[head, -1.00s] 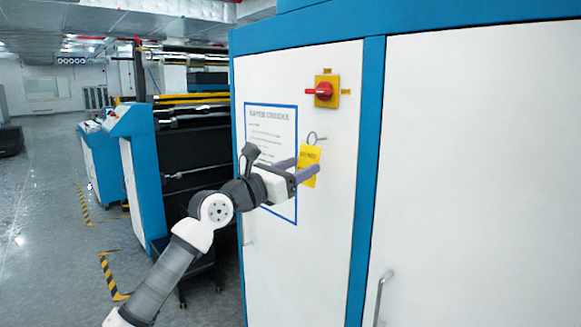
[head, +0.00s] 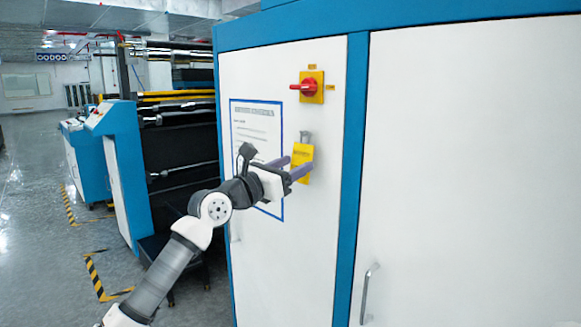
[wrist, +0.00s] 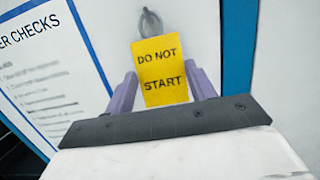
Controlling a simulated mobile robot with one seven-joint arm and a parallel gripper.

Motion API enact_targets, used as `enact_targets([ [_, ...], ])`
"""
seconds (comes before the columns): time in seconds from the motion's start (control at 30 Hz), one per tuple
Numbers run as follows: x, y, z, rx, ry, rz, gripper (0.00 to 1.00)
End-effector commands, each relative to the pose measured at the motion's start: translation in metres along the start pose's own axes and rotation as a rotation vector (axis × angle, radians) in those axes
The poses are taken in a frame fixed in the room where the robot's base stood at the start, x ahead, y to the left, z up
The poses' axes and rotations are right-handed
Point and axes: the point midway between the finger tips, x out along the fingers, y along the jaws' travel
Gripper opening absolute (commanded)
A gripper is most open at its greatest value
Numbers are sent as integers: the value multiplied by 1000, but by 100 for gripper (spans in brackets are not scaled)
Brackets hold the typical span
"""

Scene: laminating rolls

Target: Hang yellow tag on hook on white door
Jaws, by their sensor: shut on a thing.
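The yellow tag (head: 303,161) is upright in front of the white door (head: 262,75), below the red switch. In the wrist view the tag (wrist: 160,66) faces me and reads "DO NOT START". My gripper (head: 294,167) is shut on the tag, with a purple finger at each side of it in the wrist view (wrist: 162,92). The small grey hook (head: 305,137) shows right above the tag's top edge. A grey ring shape (wrist: 150,22) stands there in the wrist view. I cannot tell whether the tag's hole is around the hook.
A red rotary switch on a yellow plate (head: 311,87) is above the hook. A blue-framed checks sheet (head: 256,125) is on the door to the left of the tag. A blue frame post (head: 352,150) and a second white panel with a handle (head: 369,293) are to the right.

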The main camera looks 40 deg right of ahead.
Motion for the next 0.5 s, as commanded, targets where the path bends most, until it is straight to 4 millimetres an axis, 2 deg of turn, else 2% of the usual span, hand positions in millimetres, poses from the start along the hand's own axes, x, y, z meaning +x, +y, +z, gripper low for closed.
enact_targets([
  [0.23,0,0,-2,-1,4,-2,30],
  [0.27,0,0,-2,-1,4,-2,56],
  [0.43,0,0,-2,0,3,-1,79],
  [0.5,0,0,-1,0,3,-1,81],
])
